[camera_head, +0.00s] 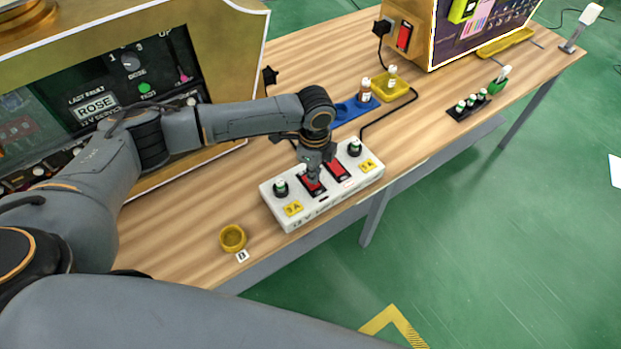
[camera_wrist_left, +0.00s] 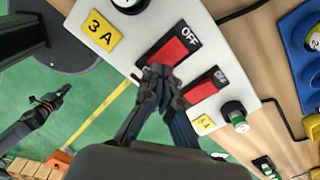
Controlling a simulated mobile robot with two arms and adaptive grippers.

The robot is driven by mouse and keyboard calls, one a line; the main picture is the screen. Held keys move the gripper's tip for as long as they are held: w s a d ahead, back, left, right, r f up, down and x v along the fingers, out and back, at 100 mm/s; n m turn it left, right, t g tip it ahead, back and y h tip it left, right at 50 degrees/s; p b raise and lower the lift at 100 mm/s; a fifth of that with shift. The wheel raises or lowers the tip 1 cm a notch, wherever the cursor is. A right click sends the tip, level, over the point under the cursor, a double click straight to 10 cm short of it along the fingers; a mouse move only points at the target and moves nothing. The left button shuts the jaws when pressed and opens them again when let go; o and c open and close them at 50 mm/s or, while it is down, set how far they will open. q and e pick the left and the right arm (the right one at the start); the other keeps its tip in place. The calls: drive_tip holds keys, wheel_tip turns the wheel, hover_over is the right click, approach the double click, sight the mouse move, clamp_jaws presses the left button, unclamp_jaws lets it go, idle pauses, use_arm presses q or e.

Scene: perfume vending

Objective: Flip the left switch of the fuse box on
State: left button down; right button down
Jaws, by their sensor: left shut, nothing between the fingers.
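The white fuse box (camera_head: 322,201) lies near the table's front edge. Its left red switch (camera_head: 306,187) is partly hidden by my left gripper (camera_head: 313,178). Its right red switch (camera_head: 340,167) is in clear view. In the left wrist view, the left switch (camera_wrist_left: 176,48) and right switch (camera_wrist_left: 199,93) each have an OFF label beside them. There my left gripper (camera_wrist_left: 158,72) is shut and empty, with its tips at the lower edge of the left switch. I cannot tell if they touch. A dark gripper, likely my right one (camera_wrist_left: 50,102), shows at the left of that view, its jaws unclear.
A yellow round cup (camera_head: 233,238) stands left of the fuse box. A blue tray (camera_head: 345,111) and a yellow tray (camera_head: 398,91) with small bottles lie behind it. A black cable (camera_head: 389,117) runs to the box. A large gold-framed machine (camera_head: 225,50) stands at the back left.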

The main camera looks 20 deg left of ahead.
use_arm(q)
drive_tip(key=shift+f+b, duration=0.35)
drive_tip(key=shift+f, duration=0.65)
idle(0.3)
wheel_tip(320, 180, up, 7)
drive_tip(key=p, duration=0.8)
idle(0.6)
